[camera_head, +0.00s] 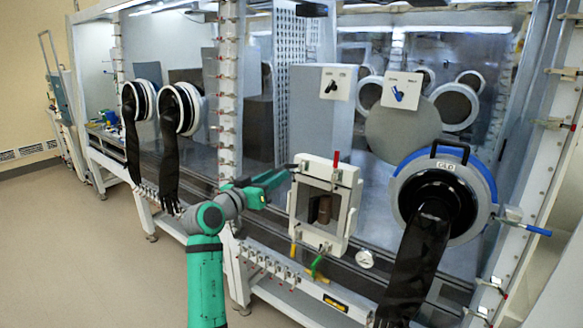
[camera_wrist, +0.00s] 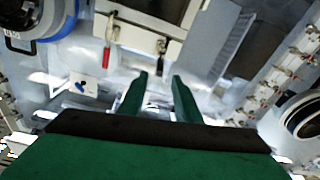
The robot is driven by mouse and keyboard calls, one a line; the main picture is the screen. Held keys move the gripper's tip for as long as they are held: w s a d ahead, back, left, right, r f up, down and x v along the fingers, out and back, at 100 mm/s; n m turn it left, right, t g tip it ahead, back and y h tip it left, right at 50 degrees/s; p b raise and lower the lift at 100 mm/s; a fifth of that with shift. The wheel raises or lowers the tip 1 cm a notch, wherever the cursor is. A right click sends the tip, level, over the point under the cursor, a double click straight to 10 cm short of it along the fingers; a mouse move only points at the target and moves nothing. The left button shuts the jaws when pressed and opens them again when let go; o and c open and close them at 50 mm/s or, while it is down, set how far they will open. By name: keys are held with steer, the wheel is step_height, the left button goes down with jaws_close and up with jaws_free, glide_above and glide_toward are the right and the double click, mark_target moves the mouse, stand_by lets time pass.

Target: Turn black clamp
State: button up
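The black clamp (camera_head: 302,165) sits at the top left corner of a pale framed hatch (camera_head: 347,207) in the head view. Its dark handle (camera_wrist: 160,69) hangs from the hatch edge in the wrist view. My gripper (camera_head: 289,172) has green fingers and is at the left of the hatch top, close to the clamp. In the wrist view my gripper (camera_wrist: 161,75) is open, its two fingertips apart, with the black handle lined up between them. I cannot tell whether the fingers touch it. A red clamp (camera_head: 336,160) stands upright on the hatch top; it also shows in the wrist view (camera_wrist: 109,55).
Yellow (camera_head: 293,249) and green (camera_head: 317,265) clamps are at the hatch bottom. A blue-rimmed glove port (camera_head: 440,190) with a hanging black glove (camera_head: 415,265) is at the right. Open floor (camera_head: 85,255) lies at the left.

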mark_target(291, 166)
steer(key=x, duration=0.9)
steer(key=shift+w+d, duration=0.1)
steer(key=shift+w, duration=0.05)
jaws_close()
